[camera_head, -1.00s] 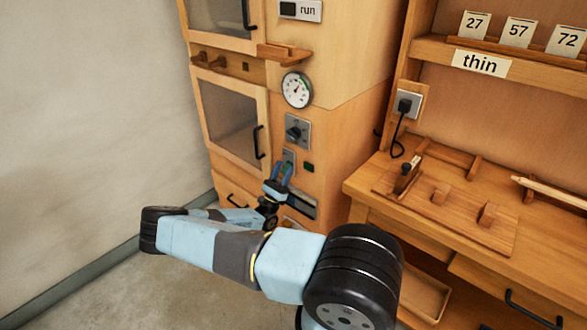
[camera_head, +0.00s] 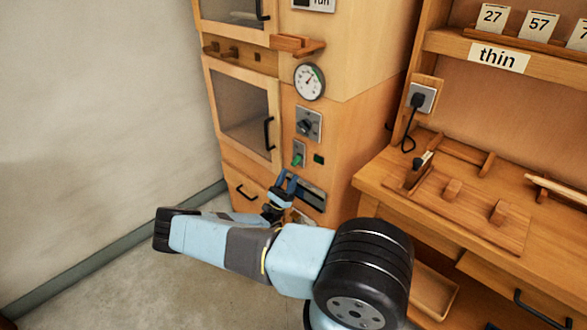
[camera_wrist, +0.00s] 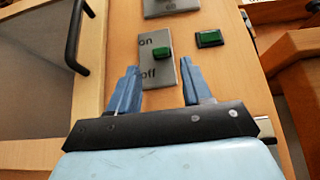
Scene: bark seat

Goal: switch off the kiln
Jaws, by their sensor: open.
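The kiln is a tall wooden cabinet (camera_head: 335,125) with a glazed door. Its switch plate (camera_head: 299,148) sits on the front, below a dial. In the wrist view the plate (camera_wrist: 152,79) reads "on" above and "off" below. A green switch knob (camera_wrist: 162,57) stands out at about the height between the two words; its exact setting is hard to tell. It also shows in the head view (camera_head: 297,160). My gripper (camera_head: 287,179) is open and empty, just below the switch. In the wrist view my gripper's fingers (camera_wrist: 160,78) stand apart, either side of the plate's lower part.
A small green lamp (camera_wrist: 210,38) is right of the switch; whether it is lit is unclear. A round gauge (camera_head: 309,81) and a knob (camera_head: 309,123) sit above. The black door handle (camera_head: 268,133) is left. A wooden bench (camera_head: 390,180) stands close on the right.

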